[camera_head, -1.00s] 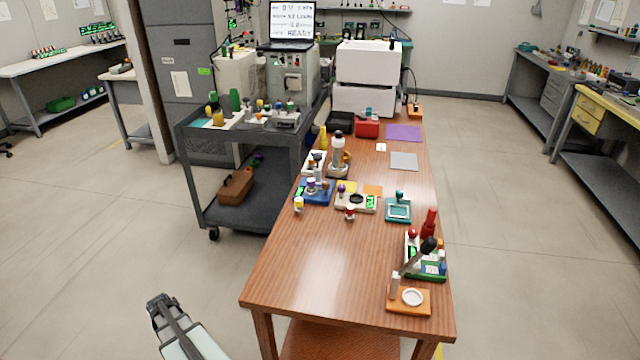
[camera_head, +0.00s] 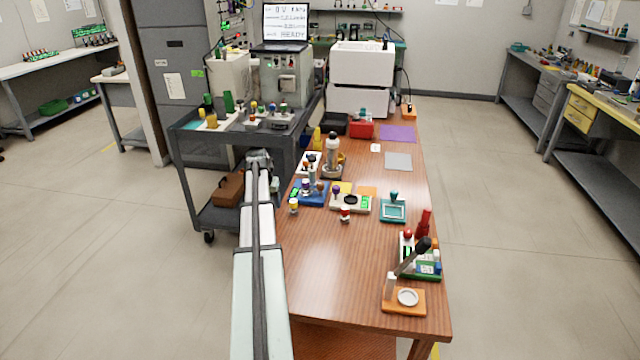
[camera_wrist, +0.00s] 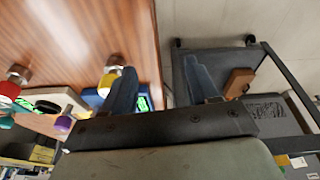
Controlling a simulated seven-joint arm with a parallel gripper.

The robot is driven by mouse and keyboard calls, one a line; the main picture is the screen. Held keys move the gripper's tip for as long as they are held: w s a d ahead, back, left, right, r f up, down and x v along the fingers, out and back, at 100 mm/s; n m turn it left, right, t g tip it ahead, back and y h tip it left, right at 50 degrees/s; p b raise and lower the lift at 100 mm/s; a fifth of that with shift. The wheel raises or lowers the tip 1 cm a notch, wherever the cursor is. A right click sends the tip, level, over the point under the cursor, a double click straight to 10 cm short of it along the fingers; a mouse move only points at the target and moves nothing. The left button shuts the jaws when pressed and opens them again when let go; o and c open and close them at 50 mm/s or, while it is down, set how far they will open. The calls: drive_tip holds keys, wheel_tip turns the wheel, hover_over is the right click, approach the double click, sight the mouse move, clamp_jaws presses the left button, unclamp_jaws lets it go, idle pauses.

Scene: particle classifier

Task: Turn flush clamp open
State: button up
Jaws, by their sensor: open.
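I cannot tell which item is the flush clamp; no label for it is readable. Small fixtures with coloured knobs stand on the wooden table, among them a blue one (camera_head: 312,198) and an orange base with a black-knobbed lever (camera_head: 405,303). More knobbed items stand on the grey cart's top. My gripper (camera_head: 259,157) is at the gap between cart and table, its fingers hard to make out there. In the wrist view my gripper (camera_wrist: 164,82) is open and empty, its two dark fingers apart. A yellow-and-white knob (camera_wrist: 108,84) appears beside the left finger, not between the fingers.
The grey cart (camera_head: 205,142) stands left of the wooden table (camera_head: 325,275), with a brown box (camera_head: 229,189) on its lower shelf. A white two-part machine (camera_head: 361,65) stands at the table's back. The table's near middle is clear.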

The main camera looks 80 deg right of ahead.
sight(320, 183)
drive_tip(key=s+d+r+m+h, duration=0.1)
drive_tip(key=s+d+r, duration=0.4)
drive_tip(key=s+r, duration=0.2)
drive_tip(key=s+d+r+m, duration=0.2)
drive_tip(key=s+d+r, duration=0.2)
drive_tip(key=s+r, duration=0.3)
drive_tip(key=shift+g+h, duration=0.3)
drive_tip(key=x, duration=0.9)
drive_tip(key=s+x, duration=0.1)
drive_tip(key=x, duration=0.4)
drive_tip(key=shift+f, duration=0.3)
drive_tip(key=c, duration=1)
